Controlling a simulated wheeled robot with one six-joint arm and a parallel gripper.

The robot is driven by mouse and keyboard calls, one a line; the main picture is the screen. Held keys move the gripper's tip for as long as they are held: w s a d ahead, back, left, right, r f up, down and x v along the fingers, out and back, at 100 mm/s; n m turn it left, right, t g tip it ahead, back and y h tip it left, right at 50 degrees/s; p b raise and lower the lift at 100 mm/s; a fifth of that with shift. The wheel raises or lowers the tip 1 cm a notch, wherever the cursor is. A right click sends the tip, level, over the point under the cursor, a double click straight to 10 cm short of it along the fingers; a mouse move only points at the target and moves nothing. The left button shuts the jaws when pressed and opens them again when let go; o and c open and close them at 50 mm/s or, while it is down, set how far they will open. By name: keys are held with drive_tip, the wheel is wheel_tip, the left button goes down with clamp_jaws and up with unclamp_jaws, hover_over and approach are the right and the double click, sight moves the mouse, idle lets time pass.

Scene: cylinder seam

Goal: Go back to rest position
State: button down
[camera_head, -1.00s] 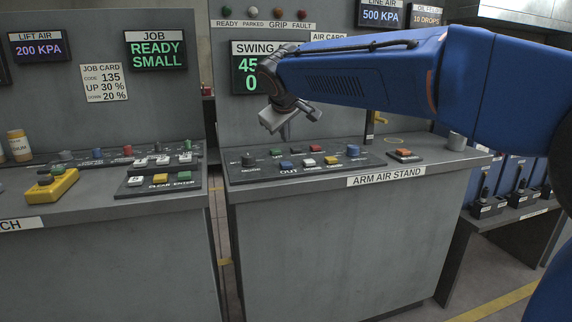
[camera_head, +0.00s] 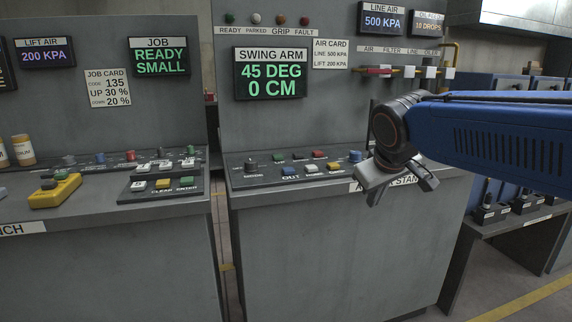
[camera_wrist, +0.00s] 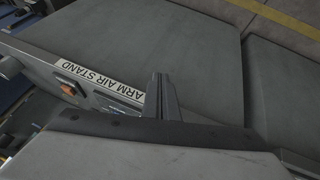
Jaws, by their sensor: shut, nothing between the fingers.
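My gripper (camera_head: 401,183) hangs in front of the right end of the arm air stand (camera_head: 330,245) in the head view, above the floor side of its front edge. In the wrist view my gripper's fingers (camera_wrist: 161,97) are together with nothing between them. The blue arm reaches in from the right. The stand's label strip (camera_wrist: 98,76) shows upside down in the wrist view, beside an orange button (camera_wrist: 68,90). In the head view the gripper hides part of that label and the button.
The stand's button panel (camera_head: 296,170) carries several coloured buttons. The swing arm display (camera_head: 270,73) reads 45 DEG, 0 CM. At left stands another bench with a yellow button box (camera_head: 55,190). An air line with filters (camera_head: 405,71) is behind the arm. Right is a low table (camera_head: 520,222).

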drive_tip(key=s+d+f+m+g, duration=0.1)
drive_tip(key=s+d+f, duration=0.3)
drive_tip(key=s+f, duration=0.4)
drive_tip(key=s+d+f+m+g, duration=0.1)
drive_tip(key=s+d+f+m, duration=0.2)
drive_tip(key=s+f, duration=0.6)
drive_tip(key=s+d, duration=0.1)
drive_tip(key=s, duration=0.5)
drive_tip(key=shift+m+y, duration=0.3)
drive_tip(key=shift+y, duration=0.1)
